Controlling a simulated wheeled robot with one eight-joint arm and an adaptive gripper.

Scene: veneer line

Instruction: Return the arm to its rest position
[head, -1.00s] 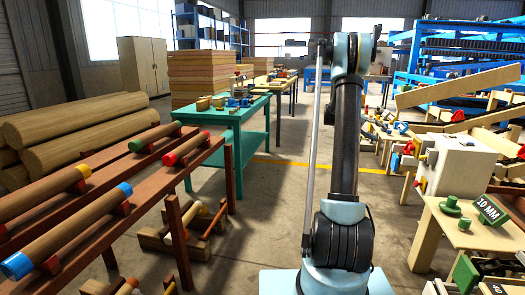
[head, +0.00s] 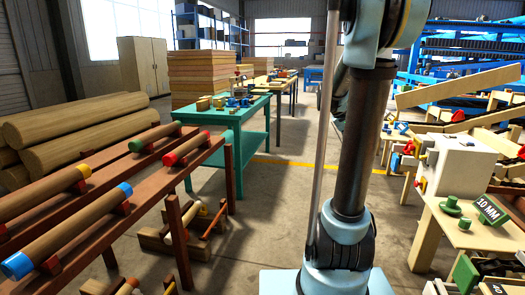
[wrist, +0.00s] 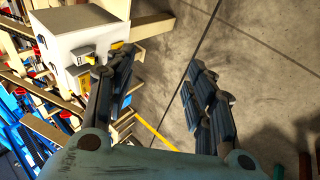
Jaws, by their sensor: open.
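My arm (head: 352,165) rises from its pale blue base in the middle of the head view, and its upper links run out of the top of the picture. My gripper (wrist: 155,85) shows in the wrist view with its two dark fingers well apart. Nothing is between the fingers, only bare concrete floor beyond them. In the head view I cannot make out the gripper clearly, as the arm covers that area.
Left, a brown rack (head: 75,215) holds rollers with coloured ends. A teal table (head: 236,118) bears small parts. Right stand a white box (head: 458,165), also in the wrist view (wrist: 80,35), and a wooden table (head: 460,235) with a green "10 MM" block (head: 490,211). The middle aisle is clear.

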